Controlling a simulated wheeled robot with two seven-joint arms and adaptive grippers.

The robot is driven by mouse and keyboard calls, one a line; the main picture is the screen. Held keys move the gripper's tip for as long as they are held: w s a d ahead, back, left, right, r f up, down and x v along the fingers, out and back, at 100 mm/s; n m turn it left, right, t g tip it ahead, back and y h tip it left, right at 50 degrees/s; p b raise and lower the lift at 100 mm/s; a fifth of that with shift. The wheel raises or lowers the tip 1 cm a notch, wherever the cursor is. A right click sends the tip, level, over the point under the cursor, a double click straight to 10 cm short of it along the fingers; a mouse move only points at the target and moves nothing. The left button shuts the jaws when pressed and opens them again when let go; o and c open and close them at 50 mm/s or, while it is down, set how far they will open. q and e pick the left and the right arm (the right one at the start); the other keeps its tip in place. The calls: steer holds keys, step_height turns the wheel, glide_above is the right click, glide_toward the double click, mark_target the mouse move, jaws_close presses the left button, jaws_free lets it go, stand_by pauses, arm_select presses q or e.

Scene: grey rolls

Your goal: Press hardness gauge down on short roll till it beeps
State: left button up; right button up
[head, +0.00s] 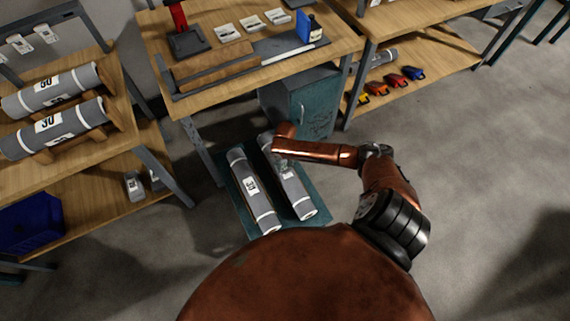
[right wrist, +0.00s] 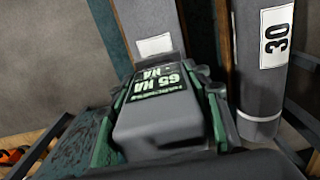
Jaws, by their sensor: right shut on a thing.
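Two grey rolls lie side by side on a low teal platform (head: 321,199). The left roll (head: 253,192) carries a white label reading 30, and it also shows at the right of the right wrist view (right wrist: 262,85). The right roll (head: 295,192) lies under my right gripper (head: 282,158). I cannot tell which one is called short. In the right wrist view, my right gripper's green-edged fingers are shut on the grey hardness gauge (right wrist: 160,118), whose face reads 65 HA. The gauge is over the right roll (right wrist: 150,22); their contact is hidden. My left gripper is out of view.
A teal cabinet (head: 312,108) stands just behind the platform, under a wooden workbench (head: 155,38). A shelf rack (head: 120,82) at left holds more labelled grey rolls. Another bench (head: 437,76) at back right has coloured items on its lower shelf. The floor at right is clear.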

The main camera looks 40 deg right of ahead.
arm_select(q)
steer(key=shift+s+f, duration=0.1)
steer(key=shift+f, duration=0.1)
arm_select(e)
steer(key=shift+f, duration=0.4)
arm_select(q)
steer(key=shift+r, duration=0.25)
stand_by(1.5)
arm_select(e)
step_height(320, 180, up, 7)
steer(key=p, duration=0.7)
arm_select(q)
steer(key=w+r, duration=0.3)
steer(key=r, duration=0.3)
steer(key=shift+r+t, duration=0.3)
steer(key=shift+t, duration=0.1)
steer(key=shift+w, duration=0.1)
arm_select(e)
steer(key=shift+w, duration=0.1)
